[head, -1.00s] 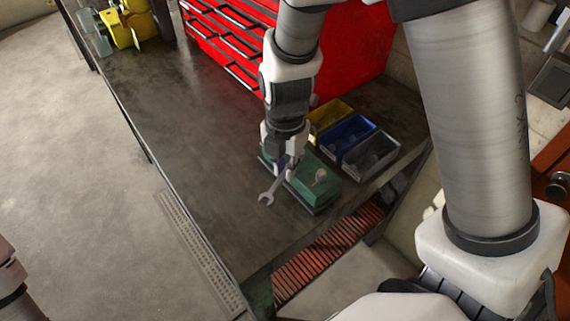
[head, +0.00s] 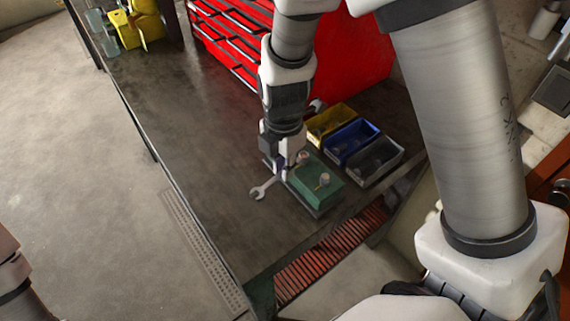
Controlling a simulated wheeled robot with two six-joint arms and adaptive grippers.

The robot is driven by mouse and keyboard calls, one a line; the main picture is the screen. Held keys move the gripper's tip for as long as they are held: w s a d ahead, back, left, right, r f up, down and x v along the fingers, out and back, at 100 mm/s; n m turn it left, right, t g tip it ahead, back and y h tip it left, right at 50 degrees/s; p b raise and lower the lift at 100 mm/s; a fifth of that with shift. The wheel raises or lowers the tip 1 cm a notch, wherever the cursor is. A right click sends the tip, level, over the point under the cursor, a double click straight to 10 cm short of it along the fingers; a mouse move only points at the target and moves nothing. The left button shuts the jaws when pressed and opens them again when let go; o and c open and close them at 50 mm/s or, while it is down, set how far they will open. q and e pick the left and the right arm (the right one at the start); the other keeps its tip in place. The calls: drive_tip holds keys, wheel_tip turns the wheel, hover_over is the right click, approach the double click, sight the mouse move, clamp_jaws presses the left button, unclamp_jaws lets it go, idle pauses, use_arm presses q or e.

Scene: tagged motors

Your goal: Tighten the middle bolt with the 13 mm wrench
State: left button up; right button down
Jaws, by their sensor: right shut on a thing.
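A wrench (head: 262,189) is held in my right gripper (head: 285,168), which is shut on it. Its open jaw points down-left, over the bench top. The wrench's size mark is too small to read. A green block (head: 316,187) on a dark base sits on the bench, just right of the gripper. Two bolt-like heads show on its top: one (head: 325,179) towards the near end and one (head: 303,158) close beside the gripper. The far end of the block is hidden behind the gripper. I cannot tell whether the wrench touches the block. My left gripper is not in view.
Yellow (head: 328,124), blue (head: 350,141) and grey (head: 373,160) bins stand right of the block. A red tool chest (head: 352,55) stands behind. A yellow object (head: 146,28) is at the far left. The bench top (head: 187,120) left of the gripper is clear.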

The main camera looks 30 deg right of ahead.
drive_tip(key=shift+w+m, duration=0.3)
drive_tip(key=shift+m, duration=0.2)
drive_tip(key=shift+w+a+m+p, duration=0.1)
drive_tip(key=shift+w+m+p, duration=0.45)
drive_tip(key=shift+m+p, duration=0.4)
drive_tip(key=shift+r, duration=0.1)
drive_tip(key=shift+w+m+p, duration=0.3)
drive_tip(key=shift+m, duration=0.25)
idle(0.3)
